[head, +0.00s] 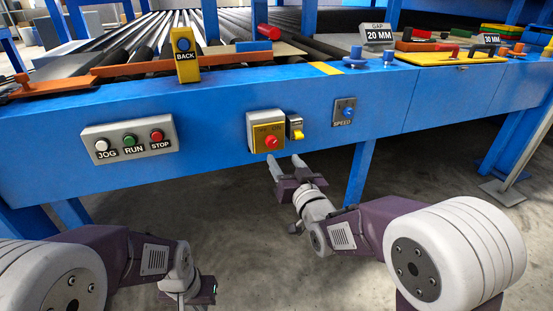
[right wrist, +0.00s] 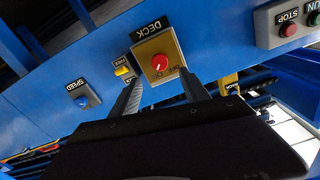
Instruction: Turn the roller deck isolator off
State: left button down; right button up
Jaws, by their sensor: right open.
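The roller deck isolator is a grey box with a yellow face plate (head: 259,128) and a red rotary knob (head: 271,142), on the blue front beam. In the right wrist view its label reads DECK, and the red knob (right wrist: 158,63) shows upside down. I cannot tell which way the knob is turned. My right gripper (head: 284,162) is open and empty, just below and in front of the isolator. In the right wrist view its fingers (right wrist: 163,88) stand apart below the knob, not touching it. My left arm ends at the bottom edge; its fingers are not shown.
A small grey unit with a yellow tab (head: 298,134) sits close right of the isolator. The blue SPEED knob (head: 347,112) is farther right. The JOG, RUN and STOP button box (head: 130,140) is left. A blue leg (head: 360,172) stands under the beam; floor there is clear.

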aim_at(273, 143)
jog(key=b+x, duration=0.3)
jog(key=x, duration=0.5)
jog(key=shift+w+f, duration=0.15)
jog(key=shift+w, duration=0.05)
jog(key=shift+w+a, duration=0.15)
jog(key=shift+w, duration=0.2)
grip_shut()
